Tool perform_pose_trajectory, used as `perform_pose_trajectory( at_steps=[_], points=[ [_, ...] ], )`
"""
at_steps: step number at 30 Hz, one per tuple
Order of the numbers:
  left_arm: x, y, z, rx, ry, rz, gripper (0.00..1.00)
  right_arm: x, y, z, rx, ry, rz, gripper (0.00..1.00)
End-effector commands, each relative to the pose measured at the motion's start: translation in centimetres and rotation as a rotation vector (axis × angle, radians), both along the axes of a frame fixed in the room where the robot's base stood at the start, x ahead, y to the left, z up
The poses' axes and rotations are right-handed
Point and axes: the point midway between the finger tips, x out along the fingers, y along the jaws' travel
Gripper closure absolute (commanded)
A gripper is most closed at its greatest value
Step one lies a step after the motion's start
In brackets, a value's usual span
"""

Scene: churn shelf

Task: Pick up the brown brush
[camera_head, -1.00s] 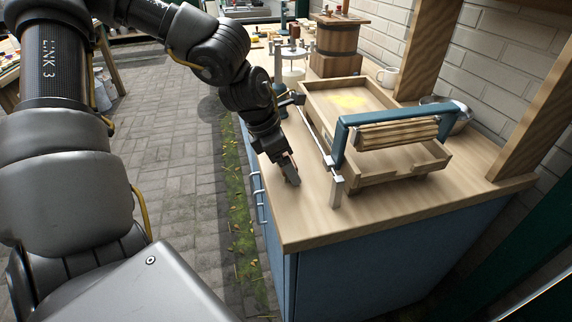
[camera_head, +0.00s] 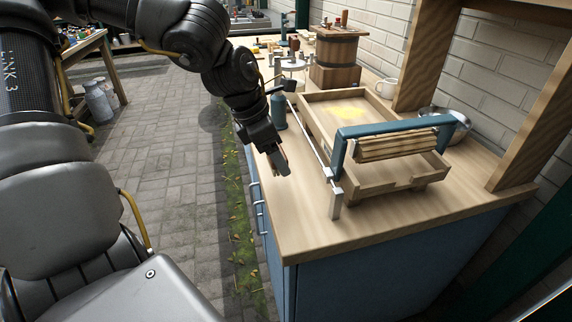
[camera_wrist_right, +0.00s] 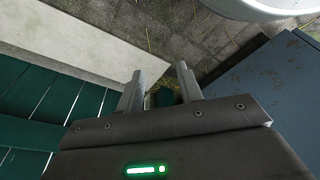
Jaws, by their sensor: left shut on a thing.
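My left gripper (camera_head: 283,165) points down over the near left part of the wooden counter (camera_head: 300,215), close to its left edge. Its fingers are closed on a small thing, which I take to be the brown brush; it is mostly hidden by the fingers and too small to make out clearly. My right gripper (camera_wrist_right: 161,85) shows in the right wrist view with its two fingers apart and nothing between them. It is away from the counter top, over the paving.
A wooden tray with a blue-framed roller (camera_head: 395,142) stands right of my left gripper, with a metal rail beside it. A wooden churn (camera_head: 336,55), a white mug (camera_head: 386,88) and a bowl (camera_head: 455,120) are behind. The counter's near end is clear.

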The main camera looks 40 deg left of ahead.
Motion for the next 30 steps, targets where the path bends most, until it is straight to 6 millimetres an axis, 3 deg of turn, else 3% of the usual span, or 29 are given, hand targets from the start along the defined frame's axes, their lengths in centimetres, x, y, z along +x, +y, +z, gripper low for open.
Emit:
perform_pose_trajectory(
  at_steps=[1, 4, 9, 18, 30],
  points=[
    [-0.7, 0.5, 1.6, -0.003, -0.010, 0.000, 0.54, 0.0, 0.0, 0.0, 0.000, -0.001, 0.000, 0.64],
    [-2.3, 1.5, 3.8, -0.002, -0.010, 0.002, 0.54, 0.0, 0.0, -0.3, 0.000, 0.000, 0.001, 0.64],
    [-5.3, 3.4, 5.2, -0.002, -0.008, 0.001, 0.54, 0.1, 0.0, -0.9, -0.001, 0.001, 0.003, 0.64],
    [-8.7, 5.5, 6.8, 0.000, -0.005, 0.000, 0.54, -0.2, 0.0, -1.3, -0.001, 0.005, 0.003, 0.64],
    [-10.0, 6.3, 7.4, 0.000, 0.000, 0.000, 0.54, -0.5, 0.0, -1.5, 0.000, 0.009, 0.003, 0.64]
  ],
)
